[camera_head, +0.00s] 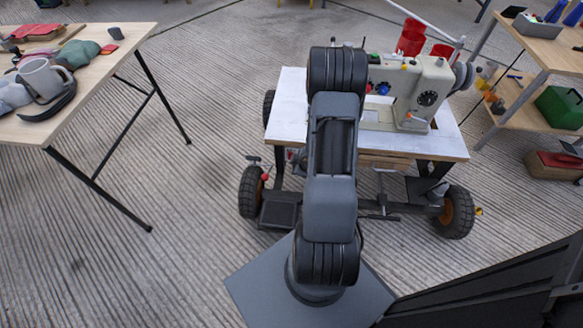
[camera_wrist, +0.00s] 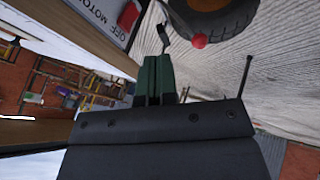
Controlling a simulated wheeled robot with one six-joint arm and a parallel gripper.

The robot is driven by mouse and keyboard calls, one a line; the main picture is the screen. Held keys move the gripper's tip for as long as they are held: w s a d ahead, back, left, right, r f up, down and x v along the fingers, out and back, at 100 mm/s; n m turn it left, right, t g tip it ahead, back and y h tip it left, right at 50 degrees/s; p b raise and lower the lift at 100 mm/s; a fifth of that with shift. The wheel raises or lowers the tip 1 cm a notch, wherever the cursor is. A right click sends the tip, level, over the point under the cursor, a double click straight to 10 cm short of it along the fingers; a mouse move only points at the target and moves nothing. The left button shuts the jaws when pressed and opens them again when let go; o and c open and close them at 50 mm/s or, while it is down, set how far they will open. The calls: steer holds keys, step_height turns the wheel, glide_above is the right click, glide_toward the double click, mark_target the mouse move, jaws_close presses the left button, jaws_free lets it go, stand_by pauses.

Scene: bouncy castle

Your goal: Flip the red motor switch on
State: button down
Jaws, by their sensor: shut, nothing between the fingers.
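The red motor switch (camera_wrist: 128,15) shows at the top of the wrist view, on a white panel (camera_wrist: 95,12) with the letters "OFF" and "MOTO" readable. My gripper (camera_wrist: 158,58) is shut and empty, its green fingers pressed together. In the picture the fingertips lie below and to the right of the switch and appear apart from it. In the head view my arm covers the gripper, and the switch cannot be made out. The sewing machine (camera_head: 418,88) stands on a white wheeled table (camera_head: 288,112) in front of me.
A red ball knob (camera_wrist: 199,41) on a lever and a tyre (camera_wrist: 222,15) are close to the fingertips. A wooden table (camera_head: 100,65) with a mug stands left. Wooden shelves (camera_head: 545,55) stand right. Ribbed floor between is open.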

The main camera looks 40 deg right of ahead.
steer(key=shift+f, duration=0.25)
steer(key=w+d+f+b, duration=0.3)
steer(key=w+f+b, duration=0.1)
steer(key=w+f, duration=0.4)
steer(key=shift+w+f, duration=0.25)
steer(key=shift+f, duration=0.15)
steer(key=shift+d, duration=0.1)
stand_by(0.4)
